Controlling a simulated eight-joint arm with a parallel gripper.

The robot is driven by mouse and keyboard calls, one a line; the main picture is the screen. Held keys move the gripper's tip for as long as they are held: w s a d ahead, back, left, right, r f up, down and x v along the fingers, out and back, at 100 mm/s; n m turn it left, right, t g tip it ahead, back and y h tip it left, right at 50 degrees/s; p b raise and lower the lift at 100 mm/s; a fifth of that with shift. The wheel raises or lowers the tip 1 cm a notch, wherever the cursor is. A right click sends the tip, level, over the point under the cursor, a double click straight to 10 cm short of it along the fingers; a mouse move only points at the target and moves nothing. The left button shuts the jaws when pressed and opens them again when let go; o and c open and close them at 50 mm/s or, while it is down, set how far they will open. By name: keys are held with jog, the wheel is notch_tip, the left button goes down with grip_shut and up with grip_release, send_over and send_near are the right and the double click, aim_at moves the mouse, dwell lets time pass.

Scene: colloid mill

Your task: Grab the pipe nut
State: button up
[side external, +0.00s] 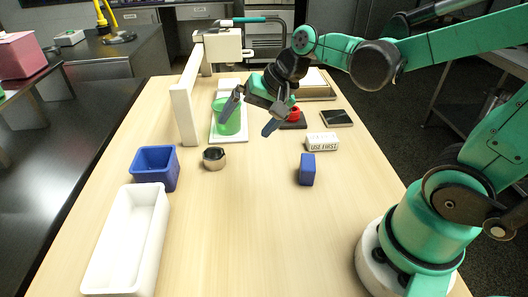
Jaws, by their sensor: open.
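No part is labelled as the pipe nut. A small round tan piece with a dark top (213,158) stands on the table left of centre and may be it, but I cannot tell for sure. My gripper (251,116) is open above the table, its two blue-grey fingers spread and pointing down toward the front left. It is behind and to the right of the round piece, apart from it. One finger overlaps the green cylinder (228,122) in the picture; nothing shows held between the fingers.
A white frame (184,112) stands behind the round piece. A blue bin (155,167) and a long white tray (103,262) lie at left. A red part (295,113), a "USE FIRST" block (322,142) and a blue block (307,170) are at right. The front middle of the table is clear.

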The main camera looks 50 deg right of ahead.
aim_at(212, 154)
jog(key=w+f+m+y, duration=0.2)
jog(key=f+m, duration=0.1)
jog(key=m, duration=0.2)
jog(key=w+d+f+m+y, duration=0.1)
jog(key=w+f+m+y, duration=0.2)
jog(key=m, duration=0.2)
jog(key=w+d+f+m+y, duration=0.1)
jog(key=w+f+m+y, duration=0.2)
jog(key=f+m, duration=0.1)
jog(key=shift+w+d+m+t, duration=0.1)
jog(key=shift+w+m+t, duration=0.1)
jog(key=shift+m+t, duration=0.3)
jog(key=shift+s+f+m+y, duration=0.1)
jog(key=shift+f+m+y, duration=0.25)
jog(key=shift+m, duration=0.25)
jog(key=shift+x, duration=2.75)
jog(key=shift+f, duration=0.1)
jog(key=c, duration=1.5)
jog(key=shift+o, duration=0.2)
